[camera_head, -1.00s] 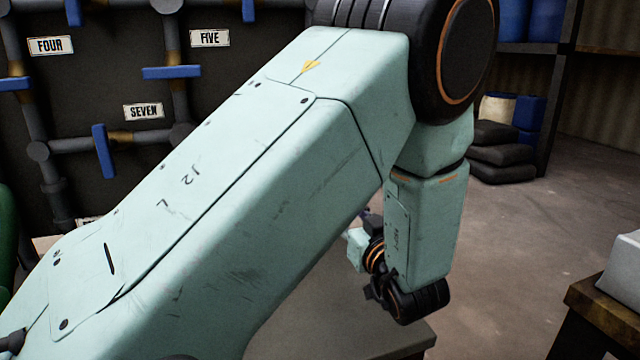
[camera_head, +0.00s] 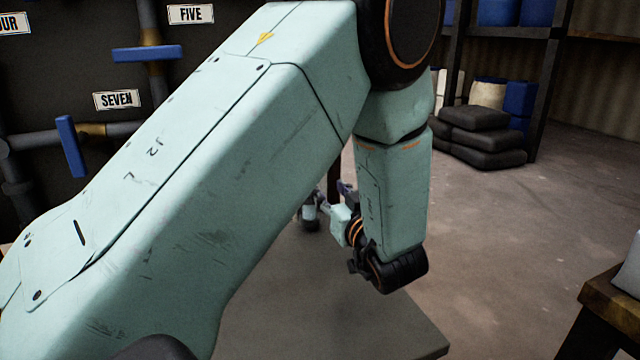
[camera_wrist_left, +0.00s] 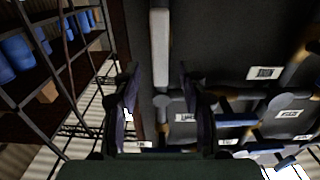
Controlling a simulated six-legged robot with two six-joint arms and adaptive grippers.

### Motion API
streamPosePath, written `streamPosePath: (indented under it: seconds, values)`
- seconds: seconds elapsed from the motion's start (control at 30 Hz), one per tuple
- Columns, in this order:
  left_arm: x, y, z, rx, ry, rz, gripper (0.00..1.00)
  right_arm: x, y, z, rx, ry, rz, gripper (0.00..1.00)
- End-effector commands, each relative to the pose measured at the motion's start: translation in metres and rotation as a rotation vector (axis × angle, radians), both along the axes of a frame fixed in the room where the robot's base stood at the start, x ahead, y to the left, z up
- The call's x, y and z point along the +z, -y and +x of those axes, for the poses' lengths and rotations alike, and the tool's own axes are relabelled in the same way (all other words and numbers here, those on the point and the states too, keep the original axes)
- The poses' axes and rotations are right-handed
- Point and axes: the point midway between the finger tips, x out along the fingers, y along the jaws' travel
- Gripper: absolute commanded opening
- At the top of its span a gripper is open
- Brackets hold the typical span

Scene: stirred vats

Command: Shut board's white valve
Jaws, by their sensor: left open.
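The white valve shows in the left wrist view as a long pale lever (camera_wrist_left: 160,48), standing upright in that picture on the dark board (camera_wrist_left: 215,45). I cannot make it out in the head view. My left gripper (camera_wrist_left: 158,100) is open, with its two dark fingers in the lower middle of the wrist view. The lever lies ahead of the gap between the fingers, and nothing shows held. In the head view my left gripper (camera_head: 325,205) is small and partly hidden behind my own arm. My right gripper is not in view.
Blue valve levers (camera_head: 70,146) sit on the board's pipes beside number signs (camera_head: 116,99). Stacked dark sacks (camera_head: 480,137) lie by a shelf (camera_head: 545,80). A grey tabletop (camera_head: 300,310) is below my arm, and a wooden-edged table (camera_head: 610,290) stands right. Floor between is clear.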

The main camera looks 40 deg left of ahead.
Motion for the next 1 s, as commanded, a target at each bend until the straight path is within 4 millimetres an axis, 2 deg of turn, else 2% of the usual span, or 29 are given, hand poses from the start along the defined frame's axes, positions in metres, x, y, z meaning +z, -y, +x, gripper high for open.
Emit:
streamPosePath:
  seconds: [0.2,0.4,0.83,1.0]
  values:
    - [-0.002,-0.026,0.012,0.004,0.002,-0.003,0.42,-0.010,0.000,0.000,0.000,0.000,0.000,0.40]
    - [-0.001,-0.044,0.022,0.002,0.001,-0.003,0.42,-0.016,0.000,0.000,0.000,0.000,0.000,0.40]
    - [0.000,-0.052,0.026,0.000,0.000,0.000,0.42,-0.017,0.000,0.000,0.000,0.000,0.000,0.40]
    - [0.000,-0.052,0.026,0.000,0.000,0.000,0.28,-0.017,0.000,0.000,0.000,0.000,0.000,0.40]
